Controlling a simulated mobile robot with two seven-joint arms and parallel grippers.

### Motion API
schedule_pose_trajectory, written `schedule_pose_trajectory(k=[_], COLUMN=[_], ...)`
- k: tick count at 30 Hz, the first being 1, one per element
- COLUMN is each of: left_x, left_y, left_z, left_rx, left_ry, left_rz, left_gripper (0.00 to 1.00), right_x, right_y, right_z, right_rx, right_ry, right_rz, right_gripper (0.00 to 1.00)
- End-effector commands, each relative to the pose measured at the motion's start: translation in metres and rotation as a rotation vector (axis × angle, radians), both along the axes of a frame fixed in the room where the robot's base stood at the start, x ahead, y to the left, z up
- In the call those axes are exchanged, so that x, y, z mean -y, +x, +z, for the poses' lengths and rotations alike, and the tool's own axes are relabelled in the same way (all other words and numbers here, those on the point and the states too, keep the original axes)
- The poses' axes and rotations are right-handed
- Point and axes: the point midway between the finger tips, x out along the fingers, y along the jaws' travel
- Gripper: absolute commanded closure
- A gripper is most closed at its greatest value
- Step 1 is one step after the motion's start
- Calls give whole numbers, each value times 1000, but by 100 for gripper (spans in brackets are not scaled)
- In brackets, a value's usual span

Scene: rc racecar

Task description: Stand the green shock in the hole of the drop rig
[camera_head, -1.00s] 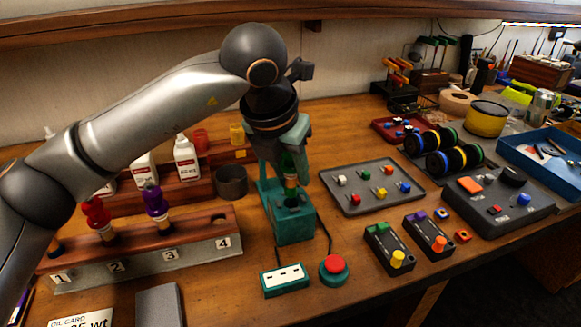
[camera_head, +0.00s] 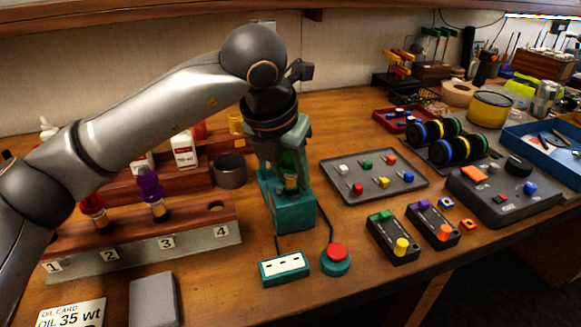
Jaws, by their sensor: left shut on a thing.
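The teal drop rig (camera_head: 294,214) stands on the wooden bench near the middle of the head view. My left gripper (camera_head: 287,160) points down above the rig's base and is shut on the green shock (camera_head: 290,181). The shock is about upright, with its green part between the fingers and its lower part below them. The shock's lower end is at or just over the top of the rig's base. I cannot tell whether it is in the hole, as the hole is hidden. My right gripper is not in view.
A wooden rack (camera_head: 188,221) with numbered places holds red and purple shocks at left. A white-topped teal box (camera_head: 284,267) and a red button (camera_head: 336,257) lie in front of the rig. A grey parts tray (camera_head: 342,191) lies to its right.

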Motion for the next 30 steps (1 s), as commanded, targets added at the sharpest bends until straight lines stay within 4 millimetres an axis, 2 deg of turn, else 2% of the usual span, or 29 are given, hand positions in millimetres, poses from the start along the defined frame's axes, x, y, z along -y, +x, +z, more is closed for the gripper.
schedule_pose_trajectory(k=[6,7,15,24,30], left_x=[0,0,0,0,-5], left_y=[0,0,0,-1,-9], left_z=[0,0,0,2,26], left_rx=[1,1,0,0,4], left_ry=[0,0,0,0,-1], left_rz=[0,0,0,0,0], left_gripper=[100,57,27,25,25], right_x=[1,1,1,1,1], right_y=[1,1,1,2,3], right_z=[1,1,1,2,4], right_rx=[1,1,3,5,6], right_ry=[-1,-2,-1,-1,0], right_rz=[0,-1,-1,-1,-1], right_gripper=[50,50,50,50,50])
